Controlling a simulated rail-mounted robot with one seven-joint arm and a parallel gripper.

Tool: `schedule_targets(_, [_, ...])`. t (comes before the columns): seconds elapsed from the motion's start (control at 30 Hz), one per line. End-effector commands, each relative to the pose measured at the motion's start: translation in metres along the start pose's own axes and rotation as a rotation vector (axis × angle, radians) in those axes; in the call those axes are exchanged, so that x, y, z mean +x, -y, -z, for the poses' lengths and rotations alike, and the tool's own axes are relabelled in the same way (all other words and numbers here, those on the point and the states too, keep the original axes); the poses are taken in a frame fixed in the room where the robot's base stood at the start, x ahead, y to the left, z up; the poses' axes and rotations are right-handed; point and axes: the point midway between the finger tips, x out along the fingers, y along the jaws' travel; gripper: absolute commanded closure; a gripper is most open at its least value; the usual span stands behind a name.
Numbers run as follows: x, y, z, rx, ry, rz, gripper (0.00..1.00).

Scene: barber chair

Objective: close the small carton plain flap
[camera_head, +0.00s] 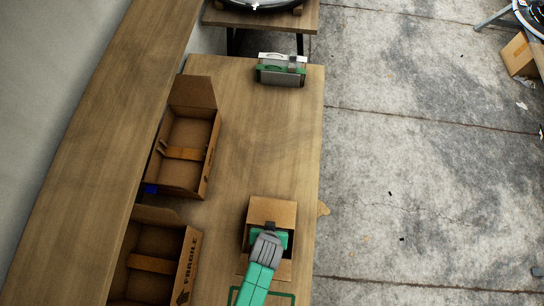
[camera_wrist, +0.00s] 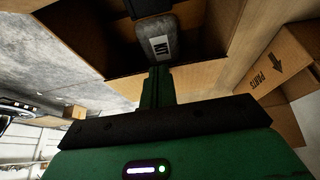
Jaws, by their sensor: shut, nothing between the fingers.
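The small carton (camera_head: 286,212) stands at the front right of the table in the head view. A far panel lies across its top, and brown cardboard also shows on its near side. I cannot tell which flap is the plain one. My gripper (camera_head: 270,226) is over the carton, its tip at the far panel's near edge; contact is unclear. In the wrist view my shut gripper (camera_wrist: 160,82) points into a dark cardboard opening (camera_wrist: 95,62). My arm hides much of the carton.
A grey and green case (camera_head: 281,75) sits at the table's far end. The wooden table (camera_head: 262,140) is clear between. A long wooden shelf (camera_head: 90,140) runs along the left.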

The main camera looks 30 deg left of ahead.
Motion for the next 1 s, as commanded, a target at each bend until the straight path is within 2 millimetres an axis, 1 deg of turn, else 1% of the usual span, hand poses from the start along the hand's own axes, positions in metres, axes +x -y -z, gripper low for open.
schedule_targets(0.2, [0.003,0.0,-0.002,0.0,0.0,0.0,1.0])
schedule_targets(0.67, [0.003,0.0,-0.002,0.0,0.0,0.0,1.0])
schedule_targets(1.0, [-0.013,0.0,0.005,0.0,0.0,0.0,1.0])
